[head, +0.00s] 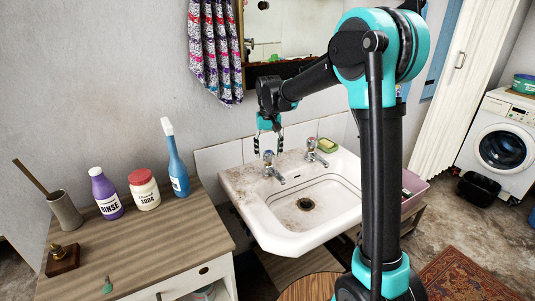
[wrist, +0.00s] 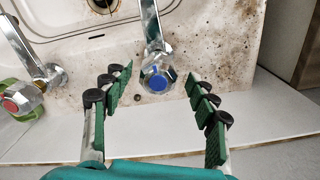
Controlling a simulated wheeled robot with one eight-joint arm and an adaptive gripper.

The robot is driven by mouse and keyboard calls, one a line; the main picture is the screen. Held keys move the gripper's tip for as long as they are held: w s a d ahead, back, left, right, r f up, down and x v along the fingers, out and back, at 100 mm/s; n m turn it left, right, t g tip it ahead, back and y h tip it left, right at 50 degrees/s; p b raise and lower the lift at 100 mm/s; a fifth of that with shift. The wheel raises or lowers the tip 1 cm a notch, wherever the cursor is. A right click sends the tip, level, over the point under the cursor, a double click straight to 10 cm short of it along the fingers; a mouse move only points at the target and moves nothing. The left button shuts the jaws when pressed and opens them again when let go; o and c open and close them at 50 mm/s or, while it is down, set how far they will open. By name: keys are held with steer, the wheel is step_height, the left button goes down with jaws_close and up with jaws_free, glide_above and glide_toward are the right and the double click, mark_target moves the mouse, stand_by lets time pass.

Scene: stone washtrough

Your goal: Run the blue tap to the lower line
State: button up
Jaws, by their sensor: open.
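The blue tap (wrist: 157,80), with a clear faceted knob and a blue cap, stands on the back ledge of the white sink. It also shows in the head view as the left tap (head: 269,160). My gripper (head: 268,146) is open and points down over it. In the wrist view the green-padded fingers stand apart on either side of the knob, with gaps on both sides. The sink basin (head: 345,207) has dark lines around its inner wall and an uncovered dark drain (head: 306,204). No water shows in it.
A red-capped tap (wrist: 22,97) stands beside the blue one, with a green soap dish (head: 327,145) behind it. A wooden cabinet (head: 160,225) at left holds a purple bottle (head: 106,194), a soda jar (head: 145,189) and a blue bottle (head: 177,170).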

steer(key=shift+f, duration=0.5)
steer(key=c, duration=1.2)
steer(key=shift+o, duration=0.2)
steer(key=shift+n, duration=3)
